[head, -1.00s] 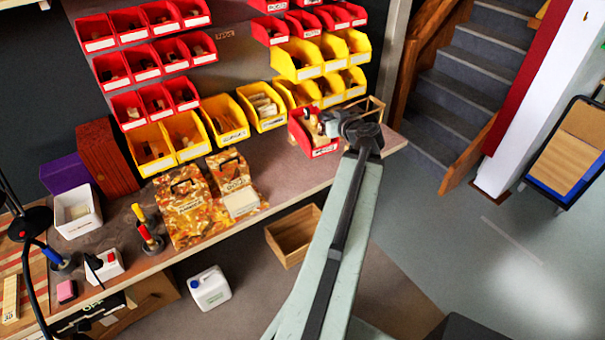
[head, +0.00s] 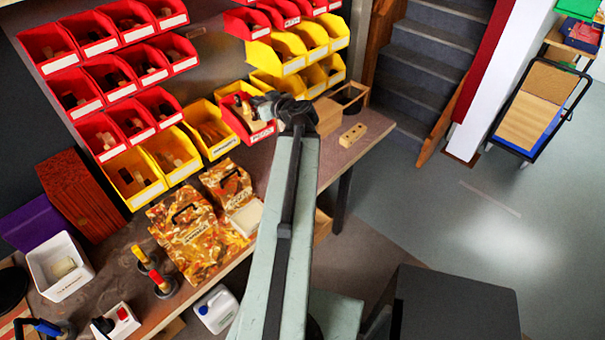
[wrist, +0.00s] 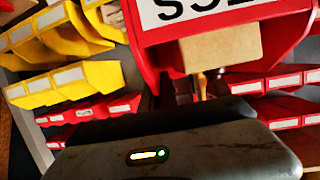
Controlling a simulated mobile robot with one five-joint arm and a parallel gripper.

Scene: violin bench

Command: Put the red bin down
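The red bin (head: 254,134) is at the back of the workbench, in front of the lower yellow bins and right of the row's other yellow bins. It has a white label on its front and pale wooden pieces inside. My gripper (head: 268,103) is at its right side. In the wrist view the bin (wrist: 146,45) fills the upper middle, its label upside down, and the dark fingers (wrist: 180,88) reach to its wall. They look shut on the bin. The fingertips are partly hidden, and I cannot tell whether its base touches the bench.
Yellow bins (head: 208,132) stand left of the red bin. A wooden block with holes (head: 353,135) and an open wooden box (head: 350,95) are on the bench at right. Patterned boxes (head: 188,230) stand at left. Floor at right (head: 430,210) is mostly clear.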

